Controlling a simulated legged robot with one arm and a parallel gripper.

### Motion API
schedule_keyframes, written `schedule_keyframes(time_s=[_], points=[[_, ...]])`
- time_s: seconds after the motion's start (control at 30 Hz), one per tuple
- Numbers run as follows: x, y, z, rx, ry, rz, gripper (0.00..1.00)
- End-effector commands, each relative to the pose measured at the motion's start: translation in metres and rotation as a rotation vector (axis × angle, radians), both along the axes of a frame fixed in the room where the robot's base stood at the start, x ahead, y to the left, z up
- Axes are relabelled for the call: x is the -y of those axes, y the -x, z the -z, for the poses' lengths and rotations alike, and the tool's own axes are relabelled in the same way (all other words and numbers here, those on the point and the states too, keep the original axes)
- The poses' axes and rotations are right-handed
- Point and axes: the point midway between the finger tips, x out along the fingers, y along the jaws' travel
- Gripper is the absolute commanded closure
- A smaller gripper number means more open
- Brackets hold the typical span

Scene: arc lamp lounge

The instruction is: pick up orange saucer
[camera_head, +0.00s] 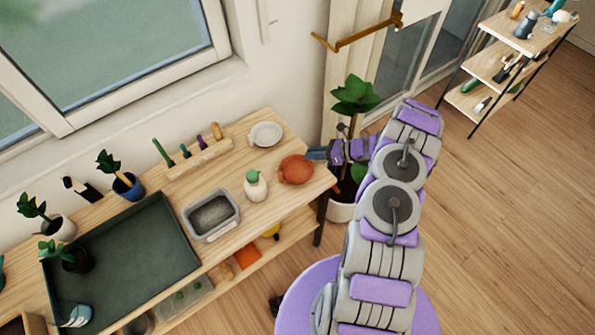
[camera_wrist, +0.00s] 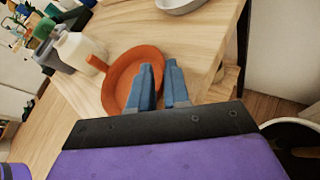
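The orange saucer (camera_head: 295,170) lies flat at the right end of the wooden bench top, near its edge. In the wrist view the saucer (camera_wrist: 120,75) is just ahead and left of my fingers. My gripper (camera_head: 314,154) comes in from the right at the saucer's rim. In the wrist view my gripper's two blue fingers (camera_wrist: 160,68) stand apart with a narrow gap. The left finger overlaps the saucer's right side, and the rim passes near the gap. I cannot tell whether either finger touches it. The fingers hide part of the saucer's near right side.
A white bottle with a green top (camera_head: 255,186) stands close left of the saucer. A pale dish (camera_head: 265,134) lies behind it. A grey bin (camera_head: 211,214) and a dark green tray (camera_head: 120,255) are farther left. A potted plant (camera_head: 342,208) stands beside the bench's right end.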

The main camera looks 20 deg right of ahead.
Motion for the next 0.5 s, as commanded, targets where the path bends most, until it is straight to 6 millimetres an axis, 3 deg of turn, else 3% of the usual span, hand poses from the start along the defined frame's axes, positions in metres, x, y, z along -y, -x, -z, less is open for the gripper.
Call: schedule_keyframes(time_s=[0.2, 0.5], points=[[-0.022, -0.008, 0.017, -0.001, -0.009, -0.003, 0.84], [-0.029, -0.016, 0.023, 0.001, -0.016, -0.001, 0.84]])
